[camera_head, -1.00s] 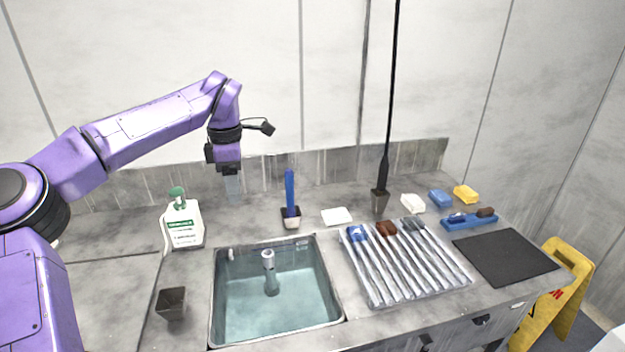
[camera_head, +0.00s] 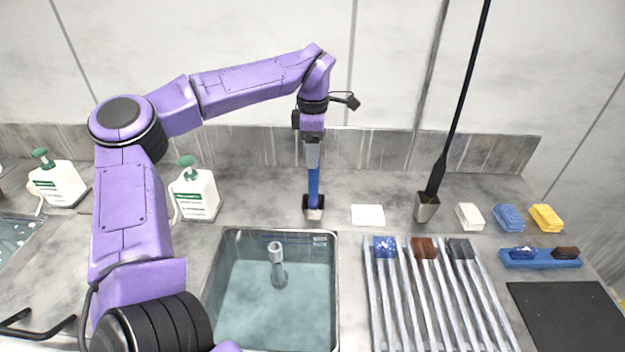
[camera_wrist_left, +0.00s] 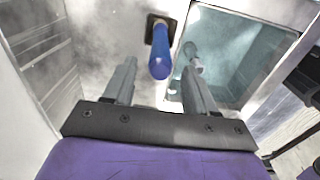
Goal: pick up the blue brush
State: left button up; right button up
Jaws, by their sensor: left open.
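My left gripper (camera_head: 313,163) points down at the top of this handle. In the left wrist view the handle end of the blue brush (camera_wrist_left: 160,64) shows between the two spread fingers of my left gripper (camera_wrist_left: 159,82), with gaps on both sides. The fingers are open and hold nothing. My right gripper is not in view.
The sink (camera_head: 217,290) lies in front of the brush. A tall black-handled tool stands in another holder (camera_head: 427,206). A ribbed rack (camera_head: 440,310) holds blue, brown and black pieces. The wall is close behind.

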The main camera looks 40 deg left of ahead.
pick_arm(q)
send_over(313, 187)
jog(key=w, duration=0.1)
jog(key=f, duration=0.4)
jog(key=shift+w+a+f+p, duration=0.2)
jog(key=shift+a+f+p, duration=0.1)
jog(key=shift+a+p, duration=0.1)
jog(key=shift+s+f, duration=0.1)
jog(key=shift+s, duration=0.15)
jog(key=shift+c, duration=0.6)
grip_shut()
